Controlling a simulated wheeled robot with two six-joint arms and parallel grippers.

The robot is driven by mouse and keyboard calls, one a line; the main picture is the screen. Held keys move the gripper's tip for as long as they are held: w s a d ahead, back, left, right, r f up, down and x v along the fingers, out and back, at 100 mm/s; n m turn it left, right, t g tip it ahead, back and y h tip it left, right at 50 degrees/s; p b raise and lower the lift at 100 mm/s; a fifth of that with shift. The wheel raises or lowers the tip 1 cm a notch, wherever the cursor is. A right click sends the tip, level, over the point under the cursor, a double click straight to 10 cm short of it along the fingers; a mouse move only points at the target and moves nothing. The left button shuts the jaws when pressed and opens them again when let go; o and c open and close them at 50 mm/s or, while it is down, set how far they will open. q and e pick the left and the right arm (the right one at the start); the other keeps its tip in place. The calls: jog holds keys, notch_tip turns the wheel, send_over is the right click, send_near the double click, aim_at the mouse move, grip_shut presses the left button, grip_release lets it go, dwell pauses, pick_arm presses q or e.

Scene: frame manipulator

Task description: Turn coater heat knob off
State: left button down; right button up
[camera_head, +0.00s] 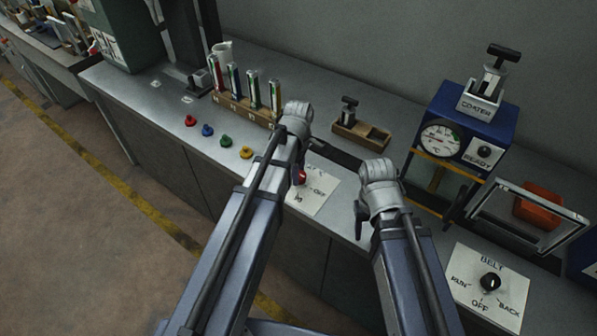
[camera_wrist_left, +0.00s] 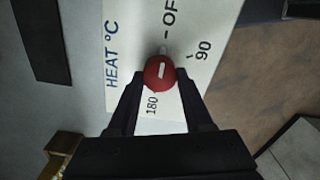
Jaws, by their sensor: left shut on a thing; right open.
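The red heat knob (camera_wrist_left: 160,70) stands on a white plate (camera_wrist_left: 123,15) marked HEAT °C, OFF, 90 and 180. My left gripper (camera_wrist_left: 160,78) is shut on this knob, one finger on each side. The knob's cap has a short white line, and a small grey tip shows beside it on the OFF side; which end is the pointer I cannot tell for sure. In the head view the knob (camera_head: 300,177) and plate (camera_head: 318,195) are partly hidden by my left wrist. My right gripper (camera_head: 360,220) is open and empty, right of the plate.
The blue coater (camera_head: 487,122) with a dial and READY sign stands at the back right. A BELT plate (camera_head: 462,290) with a black knob is at the front right. A wooden tray (camera_head: 372,134) and a rack of tubes (camera_head: 240,104) lie behind; coloured buttons line the left front.

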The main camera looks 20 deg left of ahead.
pick_arm(q)
jog(key=shift+c, duration=1.5)
grip_release()
jog(key=shift+r, duration=0.1)
notch_tip(320, 180, up, 8)
jog(key=p, duration=0.8)
jog(key=shift+f, duration=0.2)
pick_arm(e)
notch_tip(320, 180, up, 8)
jog(key=shift+f, duration=0.1)
pick_arm(q)
jog(key=s+d+m, duration=0.5)
jog(key=s+m, duration=0.2)
jog(key=m, duration=0.3)
jog(key=s+d+m+y, duration=0.1)
jog(key=s+d+m, duration=0.4)
jog(key=m, duration=0.6)
jog(key=s, duration=0.2)
jog(key=shift+s+d, duration=0.3)
jog(key=shift+d, duration=0.05)
